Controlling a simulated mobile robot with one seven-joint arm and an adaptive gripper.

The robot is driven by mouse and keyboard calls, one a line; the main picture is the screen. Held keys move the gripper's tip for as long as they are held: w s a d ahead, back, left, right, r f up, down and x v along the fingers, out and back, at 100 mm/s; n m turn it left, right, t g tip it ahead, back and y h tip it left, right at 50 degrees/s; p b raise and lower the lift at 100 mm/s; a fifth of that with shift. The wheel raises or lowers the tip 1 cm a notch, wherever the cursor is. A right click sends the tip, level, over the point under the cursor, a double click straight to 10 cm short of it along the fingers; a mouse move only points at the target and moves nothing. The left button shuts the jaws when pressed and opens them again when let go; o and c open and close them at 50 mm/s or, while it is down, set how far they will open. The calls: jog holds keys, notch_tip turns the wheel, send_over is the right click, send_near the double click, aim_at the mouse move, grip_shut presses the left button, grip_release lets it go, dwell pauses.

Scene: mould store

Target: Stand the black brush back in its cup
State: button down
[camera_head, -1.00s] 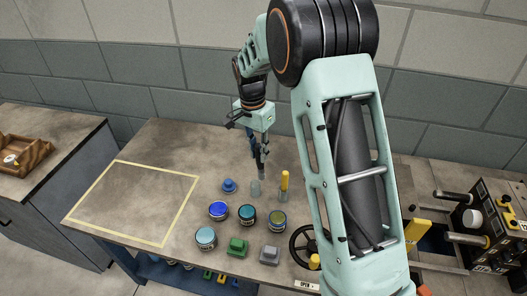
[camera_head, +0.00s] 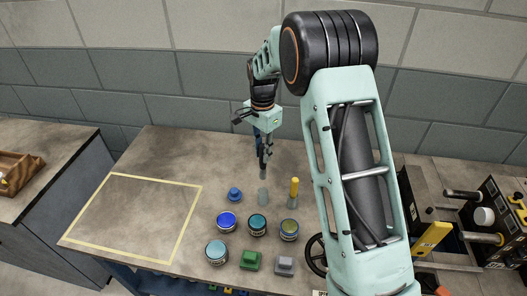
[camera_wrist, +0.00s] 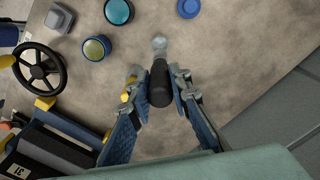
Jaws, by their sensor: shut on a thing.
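My gripper (camera_head: 263,163) is shut on the black brush (camera_wrist: 160,82). In the wrist view the brush shows as a dark, thick handle between the two fingers. A pale tip (camera_head: 263,174) shows below the fingers in the head view. A clear grey cup (camera_head: 263,197) stands on the bench, empty and upright.
A second cup (camera_head: 293,201) beside it holds a yellow brush (camera_head: 294,187). A blue knobbed thing (camera_head: 235,195), several paint tins (camera_head: 226,221), a green block (camera_head: 251,260) and a grey block (camera_head: 285,266) stand nearby. A yellow-taped area (camera_head: 135,215) at left is clear.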

aim_at(263, 175)
jog(key=shift+f+b, duration=3.45)
jog(key=shift+f, duration=2.2)
jog(key=c, duration=1.7)
grip_release()
jog(key=shift+r, duration=0.1)
notch_tip(263, 175, up, 12)
jog(key=shift+f, duration=0.1)
